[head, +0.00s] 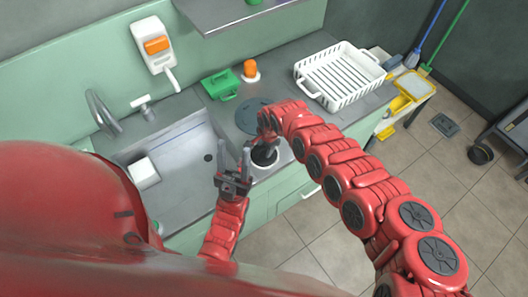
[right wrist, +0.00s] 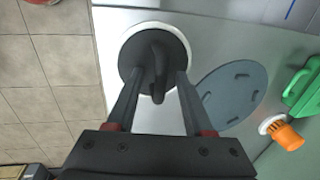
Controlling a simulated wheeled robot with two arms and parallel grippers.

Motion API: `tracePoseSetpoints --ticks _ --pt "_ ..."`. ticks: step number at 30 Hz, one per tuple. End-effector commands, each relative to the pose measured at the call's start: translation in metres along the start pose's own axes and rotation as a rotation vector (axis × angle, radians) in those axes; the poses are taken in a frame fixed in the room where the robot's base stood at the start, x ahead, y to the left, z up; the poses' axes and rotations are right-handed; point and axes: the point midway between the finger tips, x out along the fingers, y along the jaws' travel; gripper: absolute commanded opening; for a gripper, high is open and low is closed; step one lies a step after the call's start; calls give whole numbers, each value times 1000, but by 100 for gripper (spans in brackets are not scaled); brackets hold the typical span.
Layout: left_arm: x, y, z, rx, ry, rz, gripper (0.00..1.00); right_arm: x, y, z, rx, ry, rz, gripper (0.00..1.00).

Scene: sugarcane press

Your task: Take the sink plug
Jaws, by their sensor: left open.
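The sink plug (right wrist: 153,62) is a black disc with an upright hooked handle. It sits on a round white dish (right wrist: 181,38) near the front edge of the steel counter, and also shows in the head view (head: 264,157). My right gripper (right wrist: 159,76) is over the plug, its fingers apart on either side of the handle with gaps visible. In the head view the right gripper (head: 266,143) partly hides the plug. My left gripper (head: 234,163) is open and empty, fingers up, beside the plug. The sink basin (head: 185,150) has a dark drain hole (head: 208,157).
A grey-blue round mat (head: 254,115) lies beside the plug. Behind it are a green item (head: 220,84) and an orange-topped item (head: 250,70). A white dish rack (head: 340,75) stands at the right. A white block (head: 144,173) is in the basin. A faucet (head: 101,110) stands behind it.

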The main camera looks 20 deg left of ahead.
Motion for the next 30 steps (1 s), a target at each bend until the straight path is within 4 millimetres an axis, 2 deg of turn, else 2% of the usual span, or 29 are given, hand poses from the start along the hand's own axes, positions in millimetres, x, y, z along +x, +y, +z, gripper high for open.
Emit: tracePoseSetpoints --ticks 1,8,9,30 --pt "0 0 0 0 0 0 49 0 0 0 0 0 0 43" --pt "0 0 0 0 0 0 49 0 0 0 0 0 -1 2" --pt "0 0 0 0 0 0 49 0 0 0 0 0 -1 0" --pt "0 0 0 0 0 0 49 0 0 0 0 0 -1 0"
